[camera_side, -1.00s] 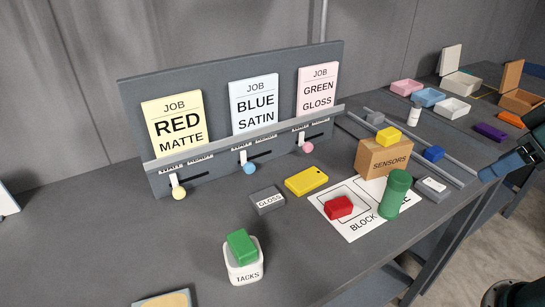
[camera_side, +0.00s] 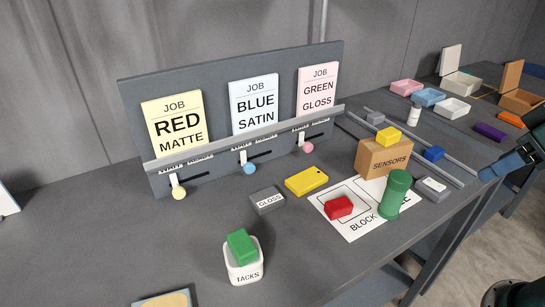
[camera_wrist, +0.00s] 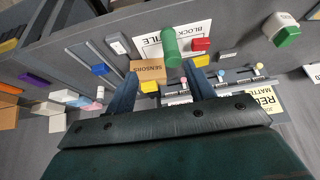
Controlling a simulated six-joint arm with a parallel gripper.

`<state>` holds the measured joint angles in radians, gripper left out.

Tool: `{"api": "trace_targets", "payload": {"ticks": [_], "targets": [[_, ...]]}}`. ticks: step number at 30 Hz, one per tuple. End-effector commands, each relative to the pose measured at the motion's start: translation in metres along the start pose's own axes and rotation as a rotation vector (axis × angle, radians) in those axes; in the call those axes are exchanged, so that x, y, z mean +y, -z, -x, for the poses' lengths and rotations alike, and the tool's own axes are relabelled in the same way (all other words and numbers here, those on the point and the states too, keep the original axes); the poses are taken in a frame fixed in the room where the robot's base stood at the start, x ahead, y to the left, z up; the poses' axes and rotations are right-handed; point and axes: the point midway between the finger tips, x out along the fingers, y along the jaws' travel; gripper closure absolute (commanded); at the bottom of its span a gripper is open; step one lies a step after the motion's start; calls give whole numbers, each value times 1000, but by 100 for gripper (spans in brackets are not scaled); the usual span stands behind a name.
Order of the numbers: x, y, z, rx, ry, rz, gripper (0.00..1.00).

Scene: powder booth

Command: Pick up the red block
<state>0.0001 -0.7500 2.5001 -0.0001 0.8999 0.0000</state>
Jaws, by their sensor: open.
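The red block (camera_side: 339,207) lies on the white sheet marked BLOCK (camera_side: 352,232), left of an upright green cylinder (camera_side: 395,194). In the wrist view the red block (camera_wrist: 201,44) is beyond my fingertips, beside the green cylinder (camera_wrist: 170,46). My gripper (camera_wrist: 165,80) is open and empty, with its two fingers spread apart.
A SENSORS box (camera_side: 383,160) with a yellow block (camera_side: 388,136) on top stands behind the cylinder. A yellow piece (camera_side: 306,181) and a grey GLOSS block (camera_side: 267,201) lie left of the sheet. A TACKS tub (camera_side: 244,268) holds a green block (camera_side: 241,245).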

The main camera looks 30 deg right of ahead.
Motion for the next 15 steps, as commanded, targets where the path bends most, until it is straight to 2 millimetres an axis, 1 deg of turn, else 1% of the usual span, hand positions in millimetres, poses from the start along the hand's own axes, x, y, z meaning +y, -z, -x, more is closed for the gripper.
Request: {"api": "trace_targets", "payload": {"ticks": [1,2,3,11,15], "targets": [[0,0,0,0,0,0,46],[0,0,0,0,0,0,42],[0,0,0,0,0,0,42],[0,0,0,-1,0,2,42],[-2,4,0,-8,5,26,42]]}}
